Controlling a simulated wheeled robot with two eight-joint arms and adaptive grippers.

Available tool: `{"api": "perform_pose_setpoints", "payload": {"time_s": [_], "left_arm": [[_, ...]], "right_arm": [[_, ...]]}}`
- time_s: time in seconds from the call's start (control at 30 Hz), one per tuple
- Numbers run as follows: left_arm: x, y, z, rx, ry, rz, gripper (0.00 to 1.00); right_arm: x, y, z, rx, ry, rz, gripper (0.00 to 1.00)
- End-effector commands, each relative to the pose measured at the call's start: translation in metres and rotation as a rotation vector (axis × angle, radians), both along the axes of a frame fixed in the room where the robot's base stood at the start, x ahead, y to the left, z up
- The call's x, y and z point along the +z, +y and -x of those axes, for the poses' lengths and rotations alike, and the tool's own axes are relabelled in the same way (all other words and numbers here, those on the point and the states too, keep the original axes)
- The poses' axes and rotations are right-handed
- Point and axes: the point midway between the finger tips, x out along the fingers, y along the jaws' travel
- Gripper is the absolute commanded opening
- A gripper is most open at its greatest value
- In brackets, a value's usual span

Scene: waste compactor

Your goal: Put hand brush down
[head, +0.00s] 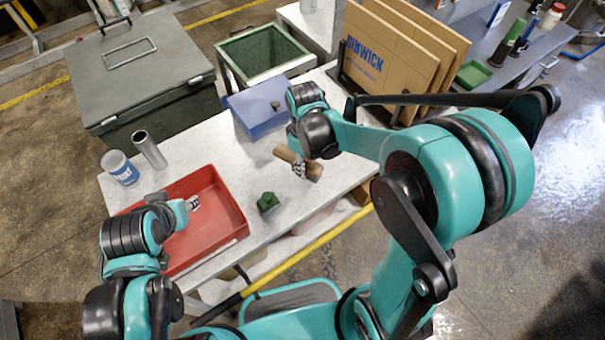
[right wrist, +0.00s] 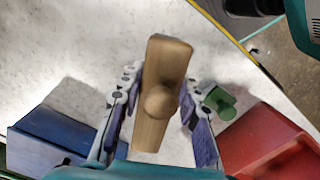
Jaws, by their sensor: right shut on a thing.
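I cannot tell whether the brush touches the table. My left gripper (head: 193,203) is over the red tray (head: 232,200); its fingers are small and partly hidden, and I see nothing clear in them.
A small green object (head: 268,202) lies between the red tray and the brush. A blue box (head: 250,112) sits at the back. A metal cylinder (head: 149,150) and a blue-white can (head: 120,168) stand at the left. Bare table lies around the brush.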

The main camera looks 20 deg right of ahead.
Motion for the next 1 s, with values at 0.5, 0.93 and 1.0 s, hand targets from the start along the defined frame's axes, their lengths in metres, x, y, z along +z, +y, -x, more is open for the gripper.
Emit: {"api": "perform_pose_setpoints", "payload": {"time_s": [0.5,0.93,1.0], "left_arm": [[-0.023,0.0,0.0,0.0,0.0,0.0,0.37],[-0.024,0.0,0.0,0.0,0.0,0.0,0.37],[-0.024,0.0,0.0,0.0,0.0,0.0,0.37]], "right_arm": [[-0.049,0.008,-0.011,-0.002,0.0,0.0,0.0],[-0.051,0.008,-0.01,-0.002,0.0,0.0,0.49],[-0.051,0.008,-0.01,-0.002,0.0,0.0,0.54]]}}
